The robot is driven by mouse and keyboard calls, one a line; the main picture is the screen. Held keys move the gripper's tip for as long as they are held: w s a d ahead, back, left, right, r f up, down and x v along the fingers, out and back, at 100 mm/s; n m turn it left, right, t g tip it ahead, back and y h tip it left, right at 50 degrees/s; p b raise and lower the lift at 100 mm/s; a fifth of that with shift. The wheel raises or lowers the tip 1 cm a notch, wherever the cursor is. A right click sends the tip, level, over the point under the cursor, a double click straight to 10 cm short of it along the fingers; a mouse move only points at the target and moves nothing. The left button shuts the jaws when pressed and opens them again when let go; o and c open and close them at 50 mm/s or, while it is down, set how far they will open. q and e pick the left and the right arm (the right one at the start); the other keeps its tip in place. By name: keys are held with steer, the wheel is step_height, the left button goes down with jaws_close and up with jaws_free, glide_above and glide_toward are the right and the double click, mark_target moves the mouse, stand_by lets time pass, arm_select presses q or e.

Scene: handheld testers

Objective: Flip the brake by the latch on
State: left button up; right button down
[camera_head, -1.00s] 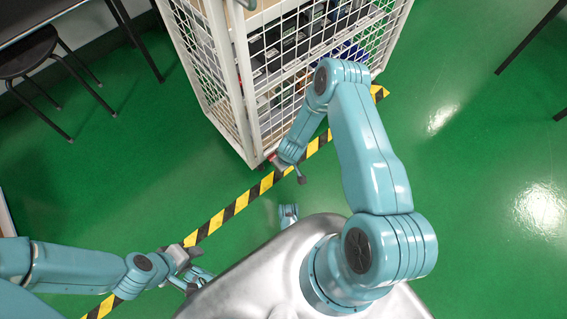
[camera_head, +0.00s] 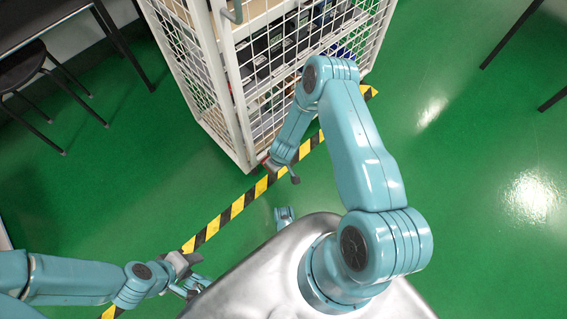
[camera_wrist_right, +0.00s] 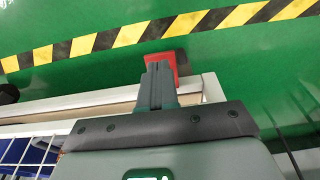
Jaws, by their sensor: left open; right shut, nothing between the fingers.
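A red brake pedal (camera_head: 267,163) sits low at the near bottom corner of the white mesh cage trolley (camera_head: 246,150). In the right wrist view the red pedal (camera_wrist_right: 178,58) lies just beyond and partly behind my right fingertips. My right gripper (camera_head: 281,169) is shut and empty, low beside that corner; in the right wrist view its closed fingers (camera_wrist_right: 158,80) overlap the pedal's near part. I cannot tell whether they touch it. My left gripper (camera_head: 190,270) is open and empty, low at the bottom left, away from the trolley. No separate latch can be made out.
Yellow-black floor tape (camera_head: 237,206) runs diagonally past the trolley's corner. The trolley holds dark boxed items (camera_head: 285,52) behind its mesh. A dark stool (camera_head: 30,62) stands at the left. The green floor (camera_head: 470,120) at the right is open.

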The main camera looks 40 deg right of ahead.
steer(key=s+r+p, duration=0.5)
steer(key=s+r, duration=0.1)
steer(key=r, duration=0.5)
steer(key=shift+s+d+r, duration=0.15)
steer(key=shift+s+d, duration=0.1)
steer(key=shift+d, duration=0.05)
steer(key=s+a+r+n+y, duration=0.1)
steer(key=a+r+n+y, duration=0.1)
steer(key=a+r, duration=0.8)
steer(key=s+a+m+g+y, duration=0.2)
steer(key=s+a+m, duration=0.3)
steer(key=s, duration=0.2)
step_height(320, 180, up, 23)
steer(key=p, duration=2.3)
steer(key=shift+r, duration=0.15)
